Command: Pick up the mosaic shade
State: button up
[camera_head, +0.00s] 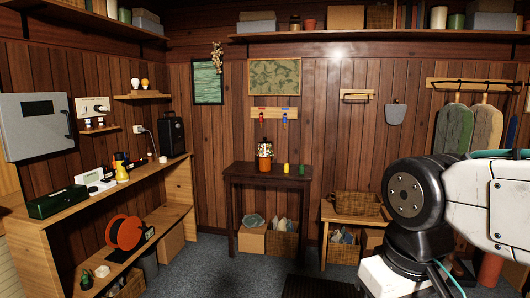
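The object that looks like the mosaic shade (265,151), a small multicoloured piece, stands on the dark wooden table (243,177) against the back wall. An orange body (265,165) shows directly below it; I cannot tell whether the two are joined. A small yellow object (286,169) and a small green one (301,170) stand to its right on the same table. Parts of my arm fill the right side of the view, well in front of the table. My gripper is out of view.
A wooden workbench (177,167) with tools and a red reel (125,232) runs along the left wall. A low bench with a wicker basket (357,204) stands right of the table. Baskets and boxes sit beneath. Grey carpet (213,270) lies open in front, with a dark mat (318,287).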

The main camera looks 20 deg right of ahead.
aim_at(264, 148)
jog(key=u, duration=0.15)
jog(key=i, duration=0.45)
jog(key=u, duration=0.65)
jog(key=i, duration=3.3)
jog(key=z, duration=1.1)
jog(key=i, duration=1.05)
jog(key=z, duration=1)
jog(key=i, duration=0.45)
jog(key=z, duration=0.25)
